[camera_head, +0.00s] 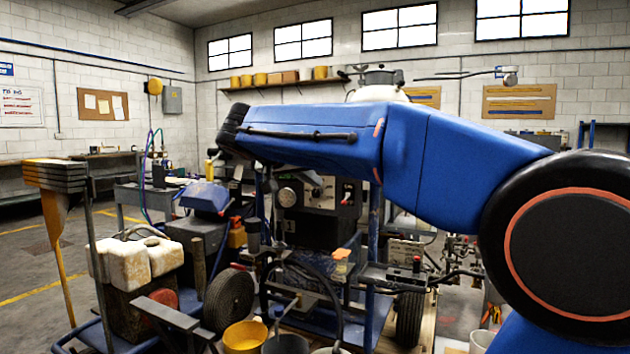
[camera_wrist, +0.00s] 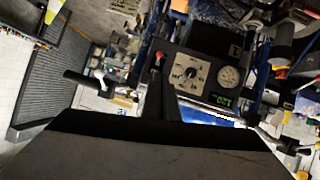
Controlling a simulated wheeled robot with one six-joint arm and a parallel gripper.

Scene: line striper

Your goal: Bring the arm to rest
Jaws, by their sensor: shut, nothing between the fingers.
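My gripper (camera_wrist: 163,92) shows in the wrist view as a dark narrow pair of fingers, shut and empty, in front of a dark control panel (camera_wrist: 205,62). The gap between the fingertips and the panel is hard to judge. In the head view my blue arm reaches from the right across the picture, above the line striper (camera_head: 320,215). I cannot make out my gripper in the head view.
A yellow bucket (camera_head: 245,337) and a dark bucket (camera_head: 286,344) stand at the front. White jugs (camera_head: 138,262) and a wheel (camera_head: 229,299) are at the left. A bench (camera_head: 135,196) stands behind. A wall shelf (camera_head: 285,85) runs at the back. Open floor lies at far left.

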